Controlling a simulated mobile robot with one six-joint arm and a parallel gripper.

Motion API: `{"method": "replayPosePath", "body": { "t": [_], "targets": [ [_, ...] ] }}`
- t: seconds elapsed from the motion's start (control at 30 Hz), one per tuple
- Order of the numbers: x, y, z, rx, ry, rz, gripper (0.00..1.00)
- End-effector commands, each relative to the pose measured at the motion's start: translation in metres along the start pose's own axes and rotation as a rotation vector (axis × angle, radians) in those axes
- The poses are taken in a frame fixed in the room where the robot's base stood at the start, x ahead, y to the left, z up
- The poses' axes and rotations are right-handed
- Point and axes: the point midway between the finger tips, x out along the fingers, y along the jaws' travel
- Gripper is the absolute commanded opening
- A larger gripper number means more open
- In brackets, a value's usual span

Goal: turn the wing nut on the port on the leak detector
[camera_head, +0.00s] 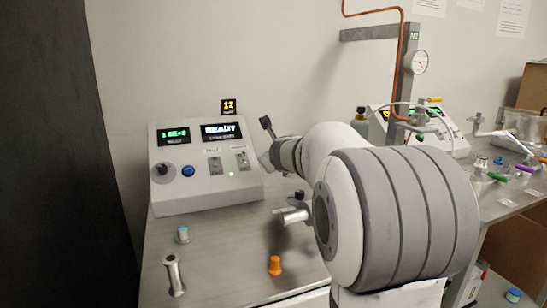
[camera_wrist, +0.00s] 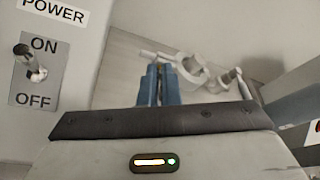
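The leak detector (camera_head: 205,192) is a pale console with lit displays, one reading READY, at the left of the bench in the head view. In the wrist view a metal ring clamp with the wing nut (camera_wrist: 190,72) lies just past my fingertips. My gripper (camera_wrist: 160,72) has two blue fingers close together with a narrow gap, overlapping the clamp's left part in the picture. Whether they touch or hold the wing nut cannot be told. In the head view my arm hides the gripper, and a short metal tube (camera_head: 293,216) shows beside my arm.
A POWER switch panel (camera_wrist: 38,72) is close at the left in the wrist view. A gauge post (camera_head: 407,80) rises behind my arm.

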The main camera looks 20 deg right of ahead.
Motion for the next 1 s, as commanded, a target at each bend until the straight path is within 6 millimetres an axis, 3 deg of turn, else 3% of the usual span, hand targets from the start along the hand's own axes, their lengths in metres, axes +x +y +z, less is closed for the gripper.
{"method": "replayPosePath", "body": {
  "t": [0.43, 1.0],
  "targets": [
    [0.0024, 0.0095, -0.0057, -0.223, 0.004, -0.089, 0.0],
    [0.0023, 0.0093, -0.0057, -0.265, 0.006, -0.106, 0.0]
  ]
}}
